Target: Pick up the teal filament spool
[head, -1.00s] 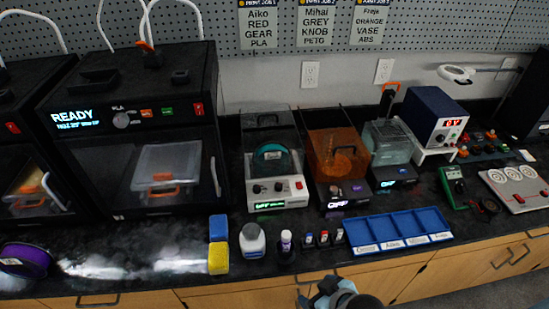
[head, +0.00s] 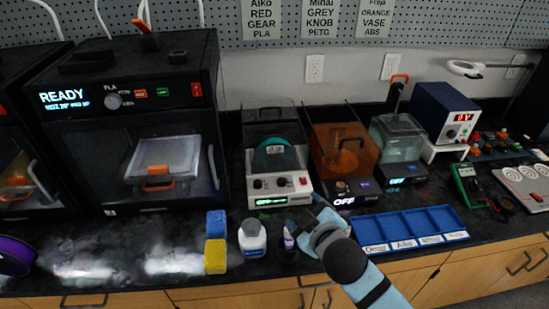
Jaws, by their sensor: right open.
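The teal filament spool (head: 276,154) stands upright inside a dryer box (head: 279,188) with a white front and a clear cover. The cover and front hide part of the spool. My right gripper (head: 303,228) is over the front of the bench, below and to the right of the dryer and apart from the spool. Its jaws are open, with nothing seen between them. My left gripper is not in view.
A white bottle (head: 252,238), sponges (head: 215,257) and a blue tray (head: 415,226) line the bench front. A 3D printer (head: 130,130) stands left.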

